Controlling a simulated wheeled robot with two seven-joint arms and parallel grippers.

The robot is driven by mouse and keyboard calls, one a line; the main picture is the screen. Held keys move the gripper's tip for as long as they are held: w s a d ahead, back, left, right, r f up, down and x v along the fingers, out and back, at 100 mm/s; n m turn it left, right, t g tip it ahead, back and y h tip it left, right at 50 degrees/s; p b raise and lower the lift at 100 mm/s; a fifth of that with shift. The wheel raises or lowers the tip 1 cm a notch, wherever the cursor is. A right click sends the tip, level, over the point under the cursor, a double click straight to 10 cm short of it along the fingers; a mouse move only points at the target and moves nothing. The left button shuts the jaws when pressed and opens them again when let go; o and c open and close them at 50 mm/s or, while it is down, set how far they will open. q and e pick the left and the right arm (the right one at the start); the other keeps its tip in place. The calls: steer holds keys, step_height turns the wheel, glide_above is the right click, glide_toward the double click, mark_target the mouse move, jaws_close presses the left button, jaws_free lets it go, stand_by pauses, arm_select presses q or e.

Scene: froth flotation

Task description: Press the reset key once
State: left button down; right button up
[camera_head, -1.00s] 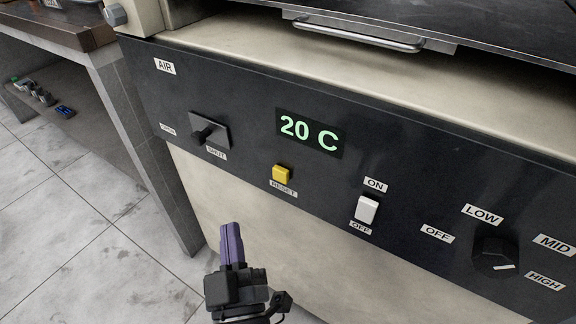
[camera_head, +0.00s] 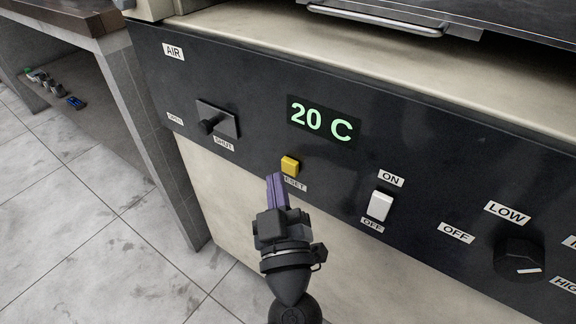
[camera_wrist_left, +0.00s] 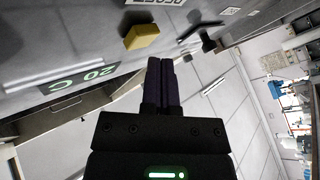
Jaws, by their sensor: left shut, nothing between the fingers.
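A gap between tips and key cannot be judged there. In the left wrist view the key (camera_wrist_left: 141,37) is up and left of the shut fingertips (camera_wrist_left: 160,62), apart from them in the picture. My right gripper is not in view.
The panel also holds a green "20 C" display (camera_head: 322,119), an air lever (camera_head: 212,123), a white ON/OFF rocker switch (camera_head: 381,205) and a round black knob (camera_head: 519,259). A metal handle (camera_head: 376,20) is above. Open tiled floor lies at left.

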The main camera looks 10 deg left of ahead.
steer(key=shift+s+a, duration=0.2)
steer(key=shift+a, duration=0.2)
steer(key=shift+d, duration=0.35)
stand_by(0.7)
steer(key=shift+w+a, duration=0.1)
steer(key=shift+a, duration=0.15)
arm_select(q)
steer(key=shift+w+d+p, duration=0.15)
steer(key=shift+w+p, duration=0.2)
steer(key=shift+w, duration=0.05)
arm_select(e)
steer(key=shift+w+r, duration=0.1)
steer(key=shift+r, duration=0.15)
